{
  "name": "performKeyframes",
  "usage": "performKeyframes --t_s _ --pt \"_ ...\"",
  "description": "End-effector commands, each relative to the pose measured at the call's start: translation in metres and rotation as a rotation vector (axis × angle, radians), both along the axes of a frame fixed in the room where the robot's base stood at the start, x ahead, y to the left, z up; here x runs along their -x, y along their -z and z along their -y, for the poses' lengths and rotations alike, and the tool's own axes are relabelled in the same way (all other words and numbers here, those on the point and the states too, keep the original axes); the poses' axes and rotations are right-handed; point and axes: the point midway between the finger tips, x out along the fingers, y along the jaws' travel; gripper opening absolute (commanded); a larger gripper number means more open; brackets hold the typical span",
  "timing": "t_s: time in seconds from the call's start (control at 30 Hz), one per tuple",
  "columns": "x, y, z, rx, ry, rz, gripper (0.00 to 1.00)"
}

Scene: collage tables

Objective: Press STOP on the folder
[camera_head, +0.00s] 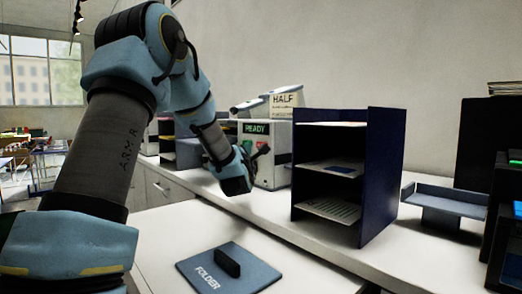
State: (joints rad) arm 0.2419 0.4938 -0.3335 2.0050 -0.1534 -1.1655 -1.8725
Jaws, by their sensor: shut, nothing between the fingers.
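A pale box-shaped machine (276,160) stands on the counter against the wall, with a lit READY display (256,128) and a HALF sign on top. Its front shows a green button (247,146) and a red patch (264,149), partly hidden by my arm's end. Whether the red patch is STOP is too small to read. My gripper (247,172) is shut and empty, at the machine's front, just below and left of the red patch. Contact cannot be told. A blue plate marked FOLDER (205,279) with a black upright handle lies on the near white surface.
A dark blue shelf unit (385,180) with papers stands right of the machine. A grey-blue tray on a stand (440,195) and dark units are farther right. More boxes sit behind my arm. The near white surface is clear around the FOLDER plate.

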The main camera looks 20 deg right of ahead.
Motion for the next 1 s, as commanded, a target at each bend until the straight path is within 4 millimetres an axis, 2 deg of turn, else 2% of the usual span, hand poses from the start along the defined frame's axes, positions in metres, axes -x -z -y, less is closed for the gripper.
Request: performKeyframes --t_s 0.27,0.87,1.0 --pt "0.008 0.000 -0.019 0.000 -0.001 0.001 0.00" --pt "0.009 0.000 -0.019 0.000 0.000 0.000 0.00" --pt "0.009 -0.013 -0.019 0.000 0.000 0.001 0.00"
